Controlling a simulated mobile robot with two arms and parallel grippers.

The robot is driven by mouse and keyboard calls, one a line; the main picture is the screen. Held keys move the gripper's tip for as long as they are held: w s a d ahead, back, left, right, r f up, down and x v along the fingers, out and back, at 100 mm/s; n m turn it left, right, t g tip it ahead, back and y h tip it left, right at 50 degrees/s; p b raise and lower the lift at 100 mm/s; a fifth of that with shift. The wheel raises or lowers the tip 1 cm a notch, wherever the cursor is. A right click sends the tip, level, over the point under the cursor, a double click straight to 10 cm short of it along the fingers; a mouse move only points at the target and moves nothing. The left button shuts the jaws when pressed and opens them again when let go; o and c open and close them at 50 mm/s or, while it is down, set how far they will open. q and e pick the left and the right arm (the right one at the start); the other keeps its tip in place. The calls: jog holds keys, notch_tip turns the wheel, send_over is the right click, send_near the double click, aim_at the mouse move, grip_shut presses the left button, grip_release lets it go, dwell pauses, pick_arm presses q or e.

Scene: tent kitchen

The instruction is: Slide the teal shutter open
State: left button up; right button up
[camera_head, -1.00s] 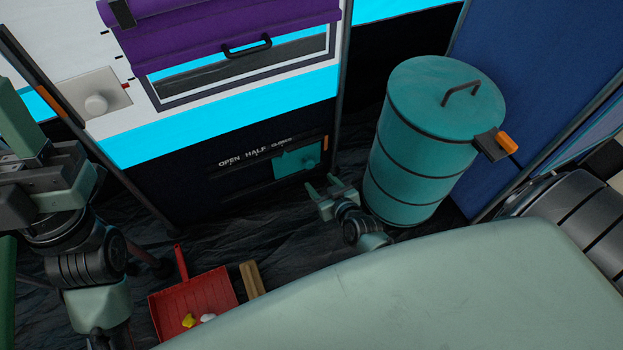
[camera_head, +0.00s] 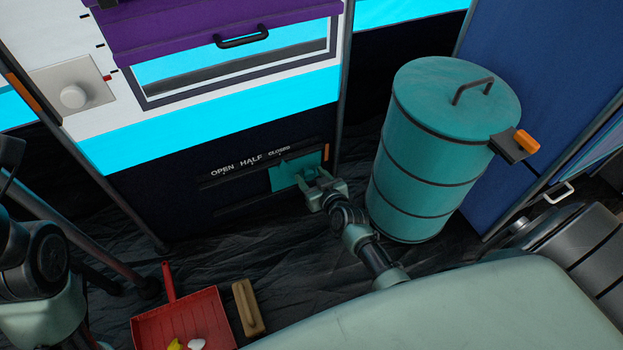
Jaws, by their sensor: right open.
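The teal shutter (camera_head: 285,172) sits at the right end of its slot in the dark lower wall panel, below the word CLOSED. The labels OPEN, HALF and CLOSED (camera_head: 250,161) run from left to right above the slot. My right gripper (camera_head: 312,178) is open at the right part of the shutter, its fingers pointing at it. The gripper hides the shutter's knob, and I cannot tell whether the fingers touch it. My left arm shows at the left edge, with its gripper mostly out of the picture.
A teal drum (camera_head: 440,150) with a lid and orange-tipped latch stands close to the right of my right arm. A red dustpan (camera_head: 185,322) and a wooden brush (camera_head: 247,307) lie on the floor. The panel left of the shutter is clear.

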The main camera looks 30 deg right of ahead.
grip_shut()
dwell(1.4)
